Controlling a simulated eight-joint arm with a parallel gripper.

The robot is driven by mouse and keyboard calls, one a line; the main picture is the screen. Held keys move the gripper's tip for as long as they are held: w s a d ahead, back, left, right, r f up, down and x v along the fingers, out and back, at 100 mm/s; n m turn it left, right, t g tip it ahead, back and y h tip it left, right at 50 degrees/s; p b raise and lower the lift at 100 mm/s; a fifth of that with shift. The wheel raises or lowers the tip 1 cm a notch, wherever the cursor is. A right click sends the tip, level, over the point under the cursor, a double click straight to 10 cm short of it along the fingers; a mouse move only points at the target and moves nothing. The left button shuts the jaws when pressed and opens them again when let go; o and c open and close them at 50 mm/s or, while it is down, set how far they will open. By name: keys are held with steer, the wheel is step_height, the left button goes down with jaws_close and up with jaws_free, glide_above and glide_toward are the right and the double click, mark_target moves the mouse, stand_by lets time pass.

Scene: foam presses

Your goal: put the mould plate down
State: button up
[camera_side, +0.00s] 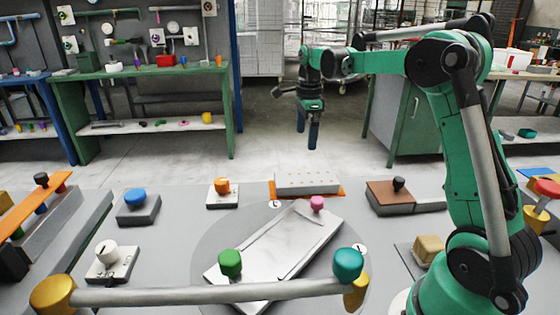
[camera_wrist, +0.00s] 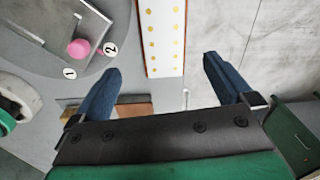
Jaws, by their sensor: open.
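My gripper (camera_side: 307,138) is open and empty, hanging fingers-down above the floor behind the work surface. In the wrist view its two blue fingers (camera_wrist: 162,64) stand wide apart with nothing held between them. A white plate with gold dots (camera_side: 307,183) lies flat on an orange base (camera_side: 272,192) at the back of the surface; I take it as the mould plate. In the wrist view the dotted plate (camera_wrist: 163,35) shows beyond and between the fingertips, apart from them. The orange base shows as a thin edge beside it.
A grey turntable (camera_side: 212,245) carries a pale slab (camera_side: 275,255) with pink and green knobs. A grey bar (camera_side: 200,295) crosses the front. A blue-knobbed block (camera_side: 138,212), an orange-knobbed block (camera_side: 222,198) and a brown plate (camera_side: 388,193) stand around.

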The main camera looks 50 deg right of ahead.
steer(key=s+a+n+t, duration=0.3)
steer(key=s+a+n, duration=0.2)
steer(key=a+n, duration=0.4)
steer(key=s+a+n+t, duration=0.3)
steer(key=s+a+n, duration=0.3)
steer(key=a+n, duration=0.4)
steer(key=n, duration=0.6)
steer(key=shift+f+n+t, duration=0.2)
steer(key=shift+n+t, duration=0.1)
steer(key=shift+t, duration=0.1)
